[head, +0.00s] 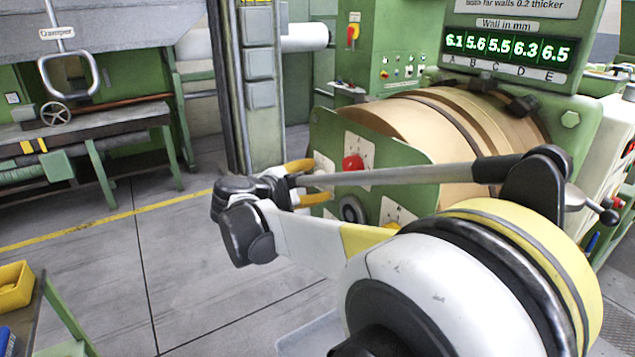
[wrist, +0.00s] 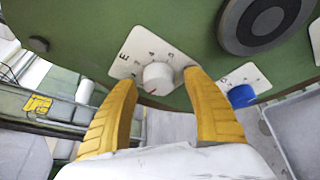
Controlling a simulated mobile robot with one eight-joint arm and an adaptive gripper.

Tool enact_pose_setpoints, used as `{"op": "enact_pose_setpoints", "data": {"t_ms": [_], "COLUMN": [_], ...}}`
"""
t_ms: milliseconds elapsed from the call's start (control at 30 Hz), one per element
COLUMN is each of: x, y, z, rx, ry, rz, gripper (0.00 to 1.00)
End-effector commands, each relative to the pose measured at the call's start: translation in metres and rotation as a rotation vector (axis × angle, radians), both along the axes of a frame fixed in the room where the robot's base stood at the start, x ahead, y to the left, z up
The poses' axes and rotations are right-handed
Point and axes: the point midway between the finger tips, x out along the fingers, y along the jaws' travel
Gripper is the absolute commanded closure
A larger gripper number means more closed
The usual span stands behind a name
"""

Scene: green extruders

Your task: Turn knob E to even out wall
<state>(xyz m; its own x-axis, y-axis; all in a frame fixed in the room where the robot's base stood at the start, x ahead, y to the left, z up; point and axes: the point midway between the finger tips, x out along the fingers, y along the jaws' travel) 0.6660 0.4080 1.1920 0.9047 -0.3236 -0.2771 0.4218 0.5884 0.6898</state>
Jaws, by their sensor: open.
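Knob E (wrist: 158,77) is a white round knob with a small red mark, on a white dial plate (wrist: 126,57) lettered E in the wrist view. My gripper (wrist: 158,82) is open, with one yellow finger on each side of the knob. The right finger is close to the knob; I cannot tell if it touches. In the head view my gripper (head: 322,181) is at the machine's green front plate (head: 395,150), and I cannot make out knob E there.
A blue knob (wrist: 241,95) sits on a neighbouring dial plate, right of knob E in the wrist view. A red knob (head: 353,163) shows on the front plate in the head view. A dark round fitting (wrist: 265,22) is above. A workbench (head: 85,128) stands left; the floor between is clear.

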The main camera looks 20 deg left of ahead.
Motion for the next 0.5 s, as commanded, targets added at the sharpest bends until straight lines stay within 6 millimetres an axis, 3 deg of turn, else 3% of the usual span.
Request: {"op": "enact_pose_setpoints", "data": {"t_ms": [100, 300, 500], "x": [-0.0002, -0.0004, -0.0004], "y": [0.0001, 0.0001, -0.0002], "z": [0.0002, 0.0002, -0.0001], "rx": [0.000, 0.000, 0.001], "ry": [0.000, 0.000, 0.000], "rz": [0.000, 0.000, 0.000], "gripper": [0.41, 0.96, 0.96]}}
